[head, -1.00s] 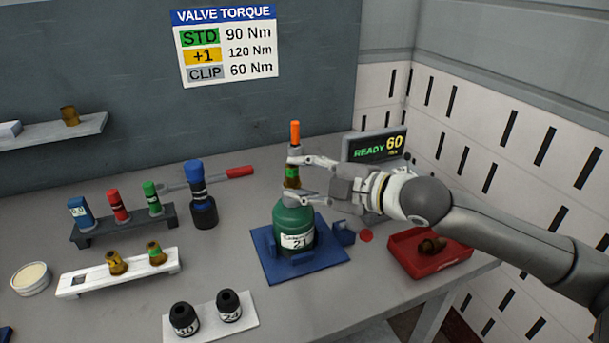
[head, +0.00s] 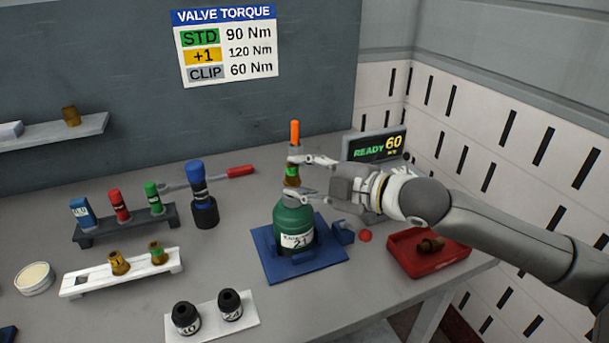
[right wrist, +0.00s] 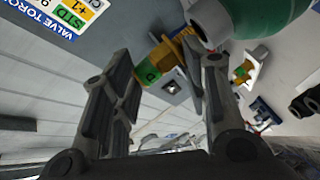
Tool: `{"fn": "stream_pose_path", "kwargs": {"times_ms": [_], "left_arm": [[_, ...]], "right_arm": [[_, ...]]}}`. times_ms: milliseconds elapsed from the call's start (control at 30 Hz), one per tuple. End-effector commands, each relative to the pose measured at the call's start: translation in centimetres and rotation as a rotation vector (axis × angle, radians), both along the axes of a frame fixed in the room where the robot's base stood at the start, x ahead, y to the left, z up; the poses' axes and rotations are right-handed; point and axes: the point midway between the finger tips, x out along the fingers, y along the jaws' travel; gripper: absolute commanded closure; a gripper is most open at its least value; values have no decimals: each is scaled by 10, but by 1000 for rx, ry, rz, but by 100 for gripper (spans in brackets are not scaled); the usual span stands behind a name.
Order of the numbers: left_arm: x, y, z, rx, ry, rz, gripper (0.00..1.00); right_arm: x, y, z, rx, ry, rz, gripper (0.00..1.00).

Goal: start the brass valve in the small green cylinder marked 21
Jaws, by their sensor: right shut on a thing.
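The small green cylinder (head: 294,222) marked 21 stands upright in a blue holder (head: 330,255). My right gripper (head: 296,178) is shut on the brass valve (head: 292,181), which has a green band, right above the cylinder's top. The lower finger hides the neck in the head view. In the right wrist view the valve (right wrist: 152,74) shows between the fingers (right wrist: 160,95), and the green cylinder (right wrist: 267,16) is at the top. I cannot tell whether the valve touches the neck's thread. My left gripper is not in view.
An orange-tipped piece (head: 295,132) shows just above the gripper. A display (head: 374,146) reads READY 60. A red tray (head: 409,258) with brass pieces is at right. A white rack (head: 87,282) with two valves, a dark rack (head: 127,224) and two black caps (head: 230,304) are at left and front.

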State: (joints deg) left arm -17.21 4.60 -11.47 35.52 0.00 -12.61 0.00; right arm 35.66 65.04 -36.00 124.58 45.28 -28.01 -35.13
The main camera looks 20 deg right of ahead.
Motion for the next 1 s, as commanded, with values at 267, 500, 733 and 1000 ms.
{"fn": "stream_pose_path", "kwargs": {"times_ms": [267,500,733,1000], "left_arm": [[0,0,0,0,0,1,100],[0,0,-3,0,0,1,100],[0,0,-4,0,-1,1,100],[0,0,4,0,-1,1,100]], "right_arm": [[0,0,0,1,-1,0,86],[0,0,-5,0,-1,0,86],[0,0,-9,1,1,0,86],[0,0,-4,0,3,0,86]]}}
